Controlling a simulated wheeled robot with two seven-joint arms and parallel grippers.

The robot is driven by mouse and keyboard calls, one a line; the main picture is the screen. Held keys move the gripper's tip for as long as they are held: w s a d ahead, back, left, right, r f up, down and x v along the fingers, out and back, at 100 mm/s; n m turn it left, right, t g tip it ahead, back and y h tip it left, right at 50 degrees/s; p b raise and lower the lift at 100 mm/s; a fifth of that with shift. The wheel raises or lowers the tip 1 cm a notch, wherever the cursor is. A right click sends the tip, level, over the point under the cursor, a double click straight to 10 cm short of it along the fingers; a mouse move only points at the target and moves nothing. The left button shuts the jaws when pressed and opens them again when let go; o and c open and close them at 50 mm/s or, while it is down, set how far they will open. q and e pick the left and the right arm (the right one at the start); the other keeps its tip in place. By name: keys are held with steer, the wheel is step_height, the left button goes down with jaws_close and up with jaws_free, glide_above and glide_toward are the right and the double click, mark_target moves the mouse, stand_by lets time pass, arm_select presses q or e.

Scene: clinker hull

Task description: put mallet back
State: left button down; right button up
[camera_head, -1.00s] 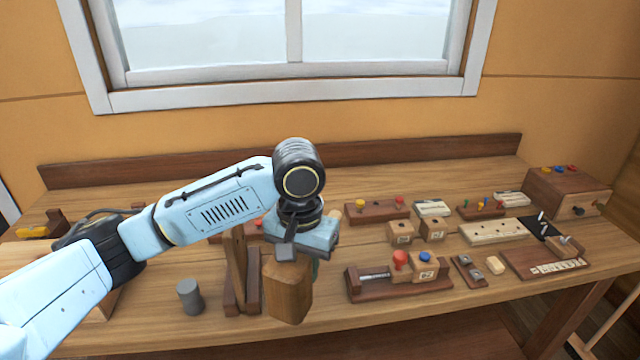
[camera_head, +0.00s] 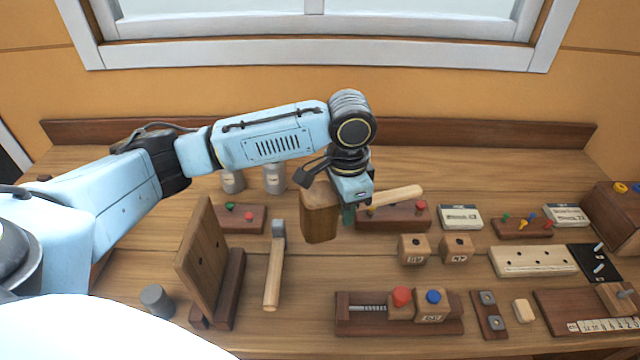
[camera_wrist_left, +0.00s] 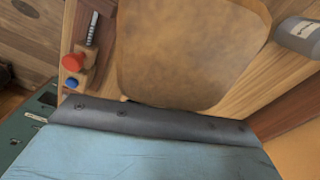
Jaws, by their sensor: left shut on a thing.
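The mallet has a big, blocky brown wooden head (camera_head: 319,216) and a pale handle (camera_head: 398,196) pointing right. My left gripper (camera_head: 350,203) is shut on the mallet and holds it over the middle of the bench; its fingers are mostly hidden. In the left wrist view the mallet head (camera_wrist_left: 190,50) fills the upper middle, close to the camera. An upright wooden stand (camera_head: 208,262) with holes in its board is on the bench, left of the mallet. I cannot tell the exact height of the mallet. My right gripper is not in view.
A small grey-headed hammer (camera_head: 273,268) lies beside the stand. A grey cylinder (camera_head: 156,301) is left of it. Peg blocks (camera_head: 238,218), numbered blocks (camera_head: 413,249) and a screw vise (camera_head: 400,314) crowd the bench. Bare wood (camera_head: 305,275) shows between hammer and vise.

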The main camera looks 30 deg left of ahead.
arm_select(q)
steer(key=shift+w+a+m+p, duration=0.25)
steer(key=shift+m+p, duration=0.1)
steer(key=shift+m, duration=0.75)
steer(key=w+a+f+m+p, duration=0.35)
steer(key=a+m+p, duration=0.4)
steer(key=m, duration=1.25)
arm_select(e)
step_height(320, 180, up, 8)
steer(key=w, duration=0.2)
arm_select(q)
steer(key=shift+n, duration=0.3)
step_height(320, 180, down, 8)
steer(key=b, duration=0.8)
steer(key=shift+s+f, duration=0.15)
steer(key=shift+f, duration=0.05)
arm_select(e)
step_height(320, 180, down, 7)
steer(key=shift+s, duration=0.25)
arm_select(q)
steer(key=shift+f, duration=0.45)
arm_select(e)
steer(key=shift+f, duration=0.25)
arm_select(q)
steer(key=c, duration=1.2)
jaws_free()
steer(key=shift+s, duration=0.1)
